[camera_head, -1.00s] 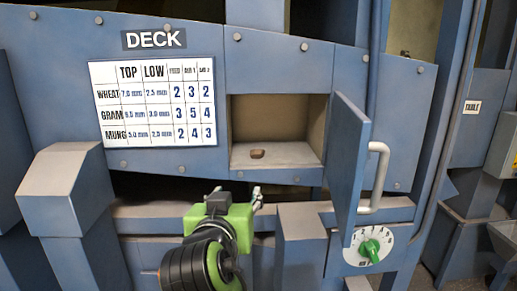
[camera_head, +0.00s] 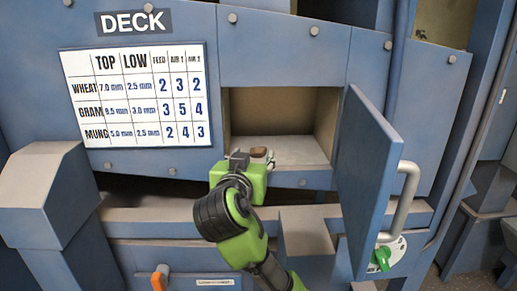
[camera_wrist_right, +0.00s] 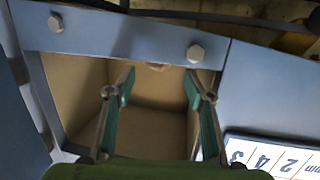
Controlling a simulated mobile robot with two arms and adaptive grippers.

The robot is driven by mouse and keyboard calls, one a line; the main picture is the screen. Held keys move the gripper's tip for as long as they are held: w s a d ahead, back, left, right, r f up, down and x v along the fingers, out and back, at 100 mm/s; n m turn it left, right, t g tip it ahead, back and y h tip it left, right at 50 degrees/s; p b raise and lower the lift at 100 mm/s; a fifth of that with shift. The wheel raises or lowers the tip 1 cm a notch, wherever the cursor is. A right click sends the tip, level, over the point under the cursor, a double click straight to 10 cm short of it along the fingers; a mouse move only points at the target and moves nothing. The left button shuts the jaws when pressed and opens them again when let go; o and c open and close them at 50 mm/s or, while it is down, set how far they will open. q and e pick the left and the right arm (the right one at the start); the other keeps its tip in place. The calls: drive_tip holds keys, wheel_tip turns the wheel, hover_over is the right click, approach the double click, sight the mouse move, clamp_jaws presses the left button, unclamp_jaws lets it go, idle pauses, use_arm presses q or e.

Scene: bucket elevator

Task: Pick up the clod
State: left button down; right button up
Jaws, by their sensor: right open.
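The clod (camera_head: 258,152) is a small brown lump on the floor of the open compartment (camera_head: 300,152) in the machine's front. My right gripper (camera_head: 253,160) is at the compartment's opening, in front of the clod, and hides its lower part. In the right wrist view, the two fingers of my right gripper (camera_wrist_right: 159,88) are spread apart with nothing between them. A small brownish patch, likely the clod (camera_wrist_right: 157,67), shows beyond the fingertips at the edge of a blue panel. My left gripper is not in view.
The blue door (camera_head: 365,180) with a white handle (camera_head: 404,200) stands open to the right of the compartment. A green knob (camera_head: 381,258) on a dial is below the handle. A settings chart (camera_head: 135,95) is on the panel at the left.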

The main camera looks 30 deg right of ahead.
sight(257, 152)
drive_tip(key=shift+w+d, duration=0.25)
drive_tip(key=p+x, duration=0.3)
drive_tip(key=x, duration=0.1)
drive_tip(key=shift+s+d, duration=0.2)
drive_tip(key=shift+w+d+f, duration=0.15)
drive_tip(key=shift+w+d, duration=0.05)
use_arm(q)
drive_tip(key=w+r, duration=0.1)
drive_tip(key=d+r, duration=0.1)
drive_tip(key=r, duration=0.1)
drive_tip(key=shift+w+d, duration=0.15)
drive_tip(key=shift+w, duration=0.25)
use_arm(e)
drive_tip(key=shift+w, duration=0.1)
drive_tip(key=shift+a, duration=0.1)
drive_tip(key=shift+c, duration=1.2)
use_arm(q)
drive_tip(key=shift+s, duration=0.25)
use_arm(e)
drive_tip(key=c, duration=1)
